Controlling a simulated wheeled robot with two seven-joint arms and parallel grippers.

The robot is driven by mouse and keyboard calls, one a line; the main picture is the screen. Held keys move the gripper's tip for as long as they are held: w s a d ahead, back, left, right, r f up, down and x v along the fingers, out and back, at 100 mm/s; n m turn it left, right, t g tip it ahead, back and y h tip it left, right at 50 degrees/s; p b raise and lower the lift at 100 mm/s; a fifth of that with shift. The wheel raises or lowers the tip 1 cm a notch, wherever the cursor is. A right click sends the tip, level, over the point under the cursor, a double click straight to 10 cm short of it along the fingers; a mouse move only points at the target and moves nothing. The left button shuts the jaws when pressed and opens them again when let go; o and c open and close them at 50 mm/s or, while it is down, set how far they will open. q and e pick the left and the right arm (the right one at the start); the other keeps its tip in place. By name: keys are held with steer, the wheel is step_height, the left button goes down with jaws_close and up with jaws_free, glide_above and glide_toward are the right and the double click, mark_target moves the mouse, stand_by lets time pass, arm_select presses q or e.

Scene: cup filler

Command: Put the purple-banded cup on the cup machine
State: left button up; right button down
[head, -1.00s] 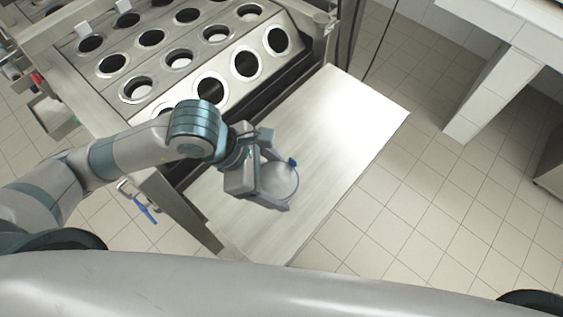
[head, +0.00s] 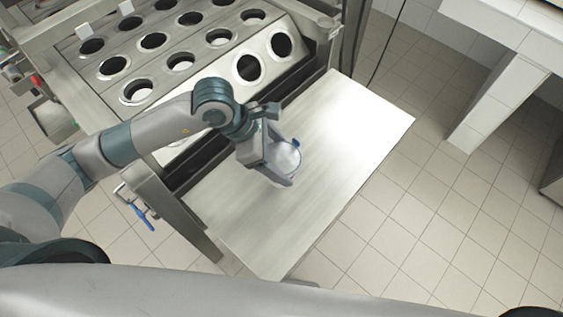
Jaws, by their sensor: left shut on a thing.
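My left gripper (head: 283,160) is shut on a cup (head: 286,155), whose round pale rim shows between the fingers. The cup's band is hidden, so I cannot tell its colour. The gripper and cup are over the steel shelf (head: 330,180) at the front of the cup machine (head: 205,57). I cannot tell whether the cup touches the shelf. The machine has rows of round holes in steel plates, some dark and some with light inside. My left forearm hides part of its front row. My right gripper is not in view.
The shelf is bare to the right of and below the gripper. A blue-handled valve (head: 143,215) sticks out at the machine's front left. A white tiled counter (head: 497,100) stands at the right, with open tiled floor (head: 420,220) between.

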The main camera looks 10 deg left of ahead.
arm_select(q)
steer(key=shift+w+f, duration=0.1)
steer(key=shift+w, duration=0.05)
step_height(320, 180, down, 3)
steer(key=shift+f+p, duration=0.2)
steer(key=shift+p, duration=0.65)
steer(key=shift+f, duration=0.25)
steer(key=shift+f, duration=0.15)
steer(key=o, duration=1.4)
steer(key=shift+c, duration=0.2)
